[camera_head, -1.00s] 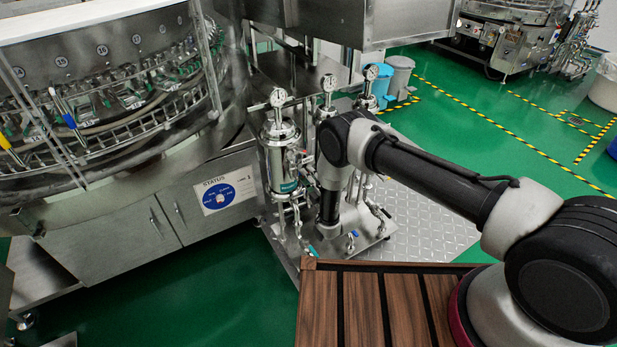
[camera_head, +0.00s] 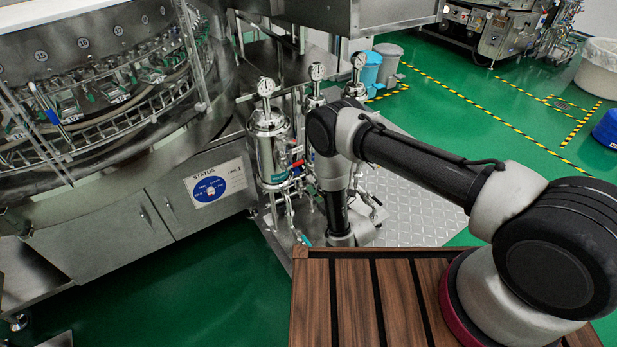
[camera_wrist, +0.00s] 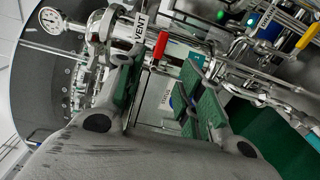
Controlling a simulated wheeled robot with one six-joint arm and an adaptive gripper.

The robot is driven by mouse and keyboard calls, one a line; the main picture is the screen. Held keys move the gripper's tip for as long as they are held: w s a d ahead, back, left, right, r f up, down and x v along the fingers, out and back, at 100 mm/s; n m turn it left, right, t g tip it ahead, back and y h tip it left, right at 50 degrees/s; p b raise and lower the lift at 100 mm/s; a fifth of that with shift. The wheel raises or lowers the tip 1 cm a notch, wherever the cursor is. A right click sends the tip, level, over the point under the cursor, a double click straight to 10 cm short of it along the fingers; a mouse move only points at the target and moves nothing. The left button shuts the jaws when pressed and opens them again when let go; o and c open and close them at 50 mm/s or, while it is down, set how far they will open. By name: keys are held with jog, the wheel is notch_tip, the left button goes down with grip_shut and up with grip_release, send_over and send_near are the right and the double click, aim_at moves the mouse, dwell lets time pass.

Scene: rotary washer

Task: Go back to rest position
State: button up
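In the wrist view my gripper (camera_wrist: 160,76) shows two green-padded fingers spread apart, with nothing between them. A red valve handle (camera_wrist: 161,50) lies just beyond the fingertips, beside a white VENT label (camera_wrist: 138,28); whether a finger touches it is unclear. In the head view my arm bends down in front of the steel filter housings (camera_head: 269,145), and my gripper is hidden there. The red handle (camera_head: 297,163) shows beside the nearest housing, left of my arm.
Pressure gauges (camera_head: 266,86) top the housings. A blue bin (camera_head: 367,67) stands behind. Green floor (camera_head: 480,110) is open at right.

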jog(key=shift+s+d, duration=0.25)
jog(key=shift+s, duration=0.05)
